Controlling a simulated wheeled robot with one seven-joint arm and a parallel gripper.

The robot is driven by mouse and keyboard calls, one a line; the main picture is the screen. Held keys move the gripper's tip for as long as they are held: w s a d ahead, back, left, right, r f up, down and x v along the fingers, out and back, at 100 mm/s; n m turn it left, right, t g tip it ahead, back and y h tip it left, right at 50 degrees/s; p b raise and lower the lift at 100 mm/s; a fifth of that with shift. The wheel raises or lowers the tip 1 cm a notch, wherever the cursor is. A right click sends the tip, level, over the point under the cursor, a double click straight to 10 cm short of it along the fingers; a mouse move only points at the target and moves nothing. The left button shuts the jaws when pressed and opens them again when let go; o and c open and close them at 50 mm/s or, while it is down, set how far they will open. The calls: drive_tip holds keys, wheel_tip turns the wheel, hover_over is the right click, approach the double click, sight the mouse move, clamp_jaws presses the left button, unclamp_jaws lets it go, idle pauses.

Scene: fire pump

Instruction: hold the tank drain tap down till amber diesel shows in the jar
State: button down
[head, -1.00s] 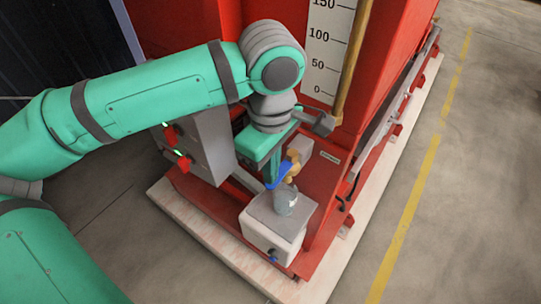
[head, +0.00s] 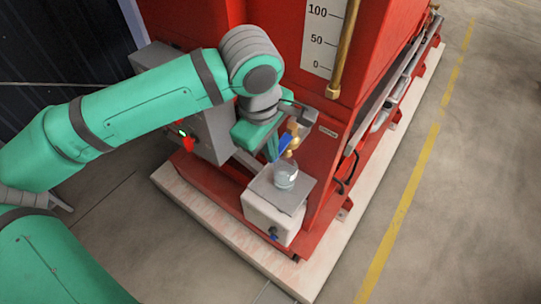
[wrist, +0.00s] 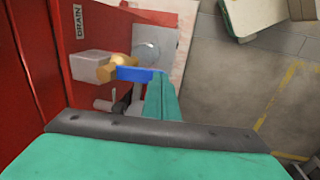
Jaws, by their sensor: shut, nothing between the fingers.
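The brass drain tap (head: 294,133) sticks out from the red tank, with a blue lever (head: 286,143) on it. In the wrist view, the tap (wrist: 108,69) sits left of centre and its blue lever (wrist: 136,73) reaches right to my fingertips. My gripper (head: 272,151) is shut and empty, its tips at the lever's free end; it also shows in the wrist view (wrist: 159,80). I cannot tell whether it presses the lever. The glass jar (head: 285,175) stands upright below the tap and looks clear and greyish; its contents are hard to make out.
The jar stands on a pale box with a grey top (head: 263,189). A grey control box (head: 208,135) with red handles is to the left. A level scale (head: 325,35) and brass pipe (head: 345,50) are above. Open floor lies right.

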drive_tip(key=shift+s+f+t+h, duration=0.15)
drive_tip(key=shift+f+t+h, duration=0.15)
drive_tip(key=shift+f+t, duration=0.15)
drive_tip(key=shift+a+f, duration=0.2)
drive_tip(key=shift+f, duration=0.25)
drive_tip(key=shift+r, duration=0.15)
idle(0.6)
drive_tip(key=shift+r, duration=0.8)
drive_tip(key=shift+w+r, duration=0.2)
drive_tip(key=shift+r, duration=0.1)
drive_tip(key=w+v, duration=0.1)
drive_tip(key=v, duration=1.2)
drive_tip(key=shift+d+r, duration=0.3)
drive_tip(key=shift+d, duration=0.05)
